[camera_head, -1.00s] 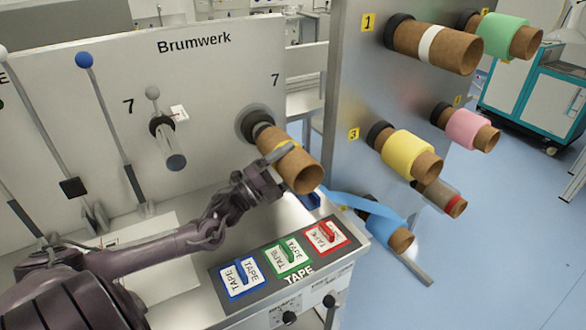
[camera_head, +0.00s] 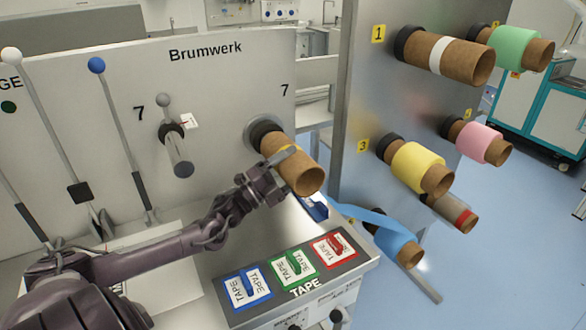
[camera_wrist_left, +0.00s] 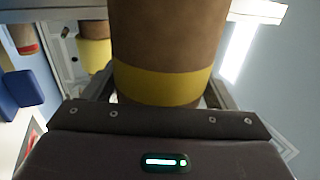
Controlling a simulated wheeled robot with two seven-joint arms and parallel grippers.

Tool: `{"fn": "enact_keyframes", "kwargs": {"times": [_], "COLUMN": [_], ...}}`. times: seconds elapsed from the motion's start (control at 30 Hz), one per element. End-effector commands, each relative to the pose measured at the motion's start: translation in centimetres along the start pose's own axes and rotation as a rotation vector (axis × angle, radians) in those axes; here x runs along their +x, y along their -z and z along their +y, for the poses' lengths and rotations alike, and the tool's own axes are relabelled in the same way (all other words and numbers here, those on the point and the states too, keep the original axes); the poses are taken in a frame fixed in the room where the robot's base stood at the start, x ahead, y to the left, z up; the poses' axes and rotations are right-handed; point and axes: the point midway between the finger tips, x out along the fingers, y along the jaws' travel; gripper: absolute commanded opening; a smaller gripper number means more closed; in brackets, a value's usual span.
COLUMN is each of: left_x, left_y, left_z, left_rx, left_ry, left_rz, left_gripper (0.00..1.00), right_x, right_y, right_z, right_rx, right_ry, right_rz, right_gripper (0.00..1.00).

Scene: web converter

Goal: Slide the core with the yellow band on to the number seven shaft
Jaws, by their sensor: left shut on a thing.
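The brown core with the yellow band (camera_head: 304,172) sits around the shaft at the right of the white Brumwerk panel, its inner end close to the shaft's black collar (camera_head: 262,130). A number 7 (camera_head: 284,90) is printed above this shaft, which the core mostly hides. My left gripper (camera_head: 279,165) is shut on the core around its yellow band. In the left wrist view the yellow band (camera_wrist_left: 165,86) lies between the two fingers of my left gripper (camera_wrist_left: 158,95). My right gripper is not in view.
A rack at right carries cores with white (camera_head: 440,55), green (camera_head: 507,47), yellow (camera_head: 418,165), pink (camera_head: 475,140), red and blue bands or wraps. Tape holders (camera_head: 293,268) lie below the arm.

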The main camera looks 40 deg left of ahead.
Motion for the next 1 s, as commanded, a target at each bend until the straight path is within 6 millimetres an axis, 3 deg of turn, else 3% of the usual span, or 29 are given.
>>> {"fn": "enact_keyframes", "kwargs": {"times": [0.73,1.0], "left_x": [-0.1,0.0], "left_y": [-3.2,-3.3], "left_z": [0.1,-0.1], "left_rx": [0.003,0.001], "left_ry": [0.002,0.002], "left_rz": [0.000,0.001], "left_gripper": [0.52,0.52], "right_x": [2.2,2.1], "right_y": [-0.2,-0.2], "right_z": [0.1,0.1], "right_rx": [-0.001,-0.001], "right_ry": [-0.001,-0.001], "right_rz": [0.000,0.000], "right_gripper": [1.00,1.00]}}
